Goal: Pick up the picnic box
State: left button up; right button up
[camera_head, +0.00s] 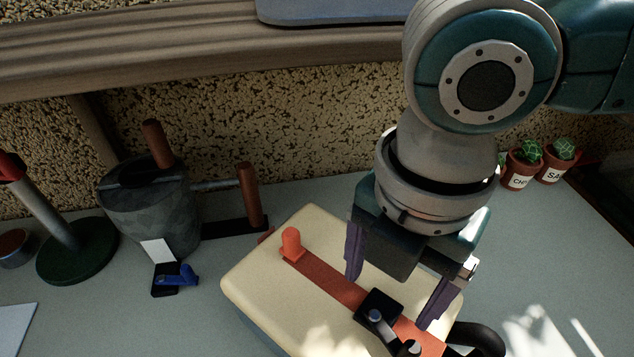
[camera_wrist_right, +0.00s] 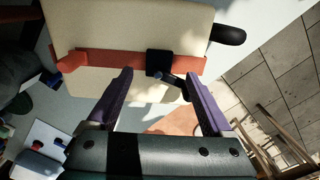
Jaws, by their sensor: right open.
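The picnic box (camera_head: 262,288) is a cream box with rounded edges. My right gripper (camera_head: 388,300) is open over the box, with one purple finger on each side of the latch area. In the right wrist view the box (camera_wrist_right: 135,25) lies beyond the open fingertips, and nothing is between them. Contact with the box cannot be told. My left gripper is not in view.
A dark grey bucket-like container (camera_head: 155,215) stands left of the box, with a small blue-and-black item (camera_head: 173,279) before it. A green-based stand (camera_head: 78,250) is farther left. Two potted cacti (camera_head: 538,163) stand at the back right. The grey tabletop is clear at right.

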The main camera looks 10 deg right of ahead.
aim_at(379, 310)
notch_tip(379, 310, down, 4)
jog(key=shift+r, duration=0.15)
jog(key=shift+w, duration=0.1)
jog(key=shift+c, duration=0.2)
grip_shut()
dwell(0.4)
dwell(0.7)
